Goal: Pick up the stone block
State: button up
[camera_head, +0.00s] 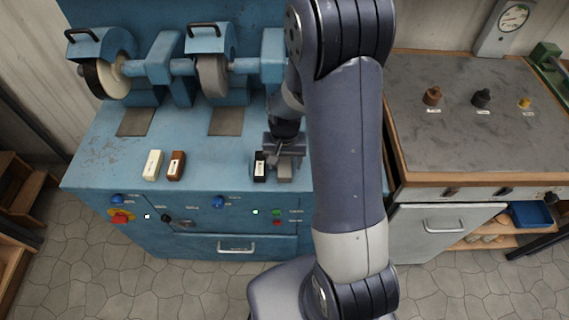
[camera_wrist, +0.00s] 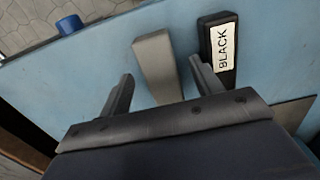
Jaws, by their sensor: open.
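A plain grey block, the stone block (camera_wrist: 157,62), lies on the blue bench top. It also shows in the head view (camera_head: 285,173), partly hidden by my gripper. My gripper (camera_head: 284,150) is open over the bench near its front edge. In the wrist view my gripper (camera_wrist: 163,75) has one finger on each side of the grey block, with nothing clamped. The right finger is in the gap between the grey block and a black block. Whether the fingers touch either block, or how high they are, I cannot tell.
The black block (camera_wrist: 219,50) labelled BLACK lies close beside the grey one. A cream block (camera_head: 152,165) and a brown block (camera_head: 176,165) lie further left on the bench (camera_head: 110,165). Grinding wheels (camera_head: 212,77) stand behind. A grey-topped table (camera_head: 460,130) is at the right.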

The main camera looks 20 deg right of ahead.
jog(key=shift+s+f, duration=0.1)
jog(key=shift+f, duration=0.2)
jog(key=c, duration=1.1)
